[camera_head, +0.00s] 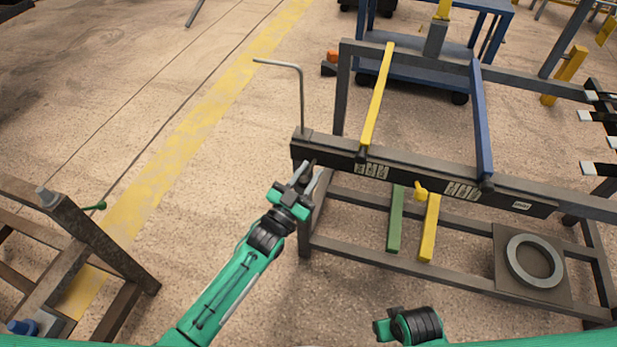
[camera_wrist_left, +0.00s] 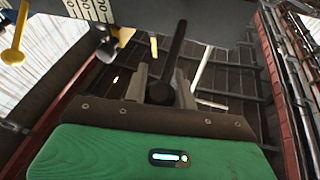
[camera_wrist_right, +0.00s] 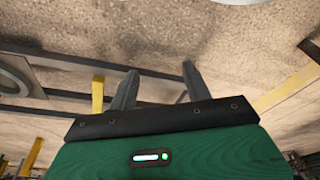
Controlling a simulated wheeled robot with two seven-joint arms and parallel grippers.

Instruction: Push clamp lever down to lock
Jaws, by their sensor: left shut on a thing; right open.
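My left gripper (camera_head: 305,178) is at the left end of the rack's dark front beam (camera_head: 335,160). In the left wrist view its fingers (camera_wrist_left: 161,90) are shut on a dark lever (camera_wrist_left: 174,50) with a round end between them. I take this to be the clamp lever; in the head view the gripper mostly hides it. Whether the clamp is locked cannot be told. My right gripper (camera_wrist_right: 160,88) is open and empty in its wrist view, above the floor. In the head view only part of its wrist shows at the bottom.
A yellow bar (camera_head: 378,95) and a blue bar (camera_head: 481,120) span the rack top. A bent grey rod (camera_head: 301,95) stands at its left end. A yellow knob (camera_head: 420,190) projects from the front beam. A ring (camera_head: 534,261) lies lower right.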

